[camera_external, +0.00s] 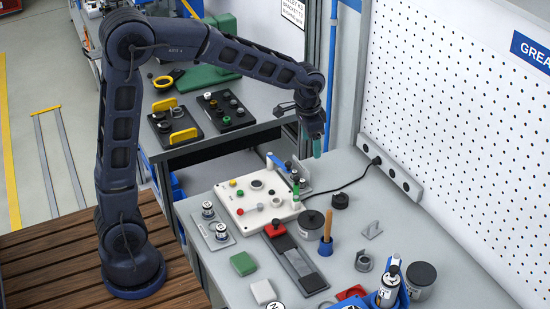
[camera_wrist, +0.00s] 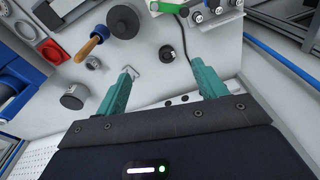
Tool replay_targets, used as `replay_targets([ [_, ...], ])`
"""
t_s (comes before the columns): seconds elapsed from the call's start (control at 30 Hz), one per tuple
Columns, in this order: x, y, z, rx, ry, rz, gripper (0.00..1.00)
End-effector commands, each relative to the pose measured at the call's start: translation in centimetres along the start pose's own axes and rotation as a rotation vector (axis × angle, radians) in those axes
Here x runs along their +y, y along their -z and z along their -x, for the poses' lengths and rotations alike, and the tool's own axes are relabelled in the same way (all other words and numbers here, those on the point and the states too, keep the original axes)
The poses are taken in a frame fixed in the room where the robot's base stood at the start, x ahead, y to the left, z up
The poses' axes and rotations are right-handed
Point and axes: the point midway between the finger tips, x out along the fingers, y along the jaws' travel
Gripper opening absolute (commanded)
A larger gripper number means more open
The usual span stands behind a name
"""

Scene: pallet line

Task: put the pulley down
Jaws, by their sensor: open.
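A small dark round part (camera_external: 340,201), which looks like the pulley, rests on the grey bench right of the white fixture board. It also shows in the wrist view (camera_wrist: 172,53), beyond and between my fingertips, apart from both. My gripper (camera_external: 317,148) hangs above the back part of the bench, fingers pointing down. In the wrist view its two teal fingers (camera_wrist: 168,68) are spread wide with nothing between them.
A grey bracket (camera_external: 372,230) and a black-lidded canister (camera_external: 421,277) are to the right. The white board (camera_external: 245,215) is at left. A black cable (camera_external: 350,182) runs to a wall socket strip. A pegboard closes the right side.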

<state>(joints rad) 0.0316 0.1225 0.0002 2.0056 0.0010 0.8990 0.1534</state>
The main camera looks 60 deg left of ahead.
Motion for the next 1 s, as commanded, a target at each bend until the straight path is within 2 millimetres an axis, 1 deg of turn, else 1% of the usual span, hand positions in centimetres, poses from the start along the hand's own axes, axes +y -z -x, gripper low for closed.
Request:
replay_targets([
  [0.03,0.1,-1.4,1.4,0.016,0.003,0.008,0.71],
  [0.17,0.4,-4.7,4.2,0.046,0.007,0.027,0.71],
  [0.2,0.6,-5.7,4.9,0.055,0.009,0.033,0.71],
  [0.27,0.7,-7.3,6.0,0.068,0.011,0.043,0.71],
  [0.4,1.2,-11.1,8.1,0.100,0.015,0.063,0.71],
  [0.47,1.4,-12.8,8.9,0.115,0.017,0.072,0.71],
  [0.5,1.5,-13.9,9.4,0.123,0.017,0.079,0.71],
  [0.73,2.4,-20.3,11.3,0.178,0.023,0.113,0.71],
  [0.9,3.1,-24.9,11.9,0.217,0.026,0.138,0.71],
  [1.0,3.5,-27.5,11.9,0.239,0.027,0.153,0.71],
])
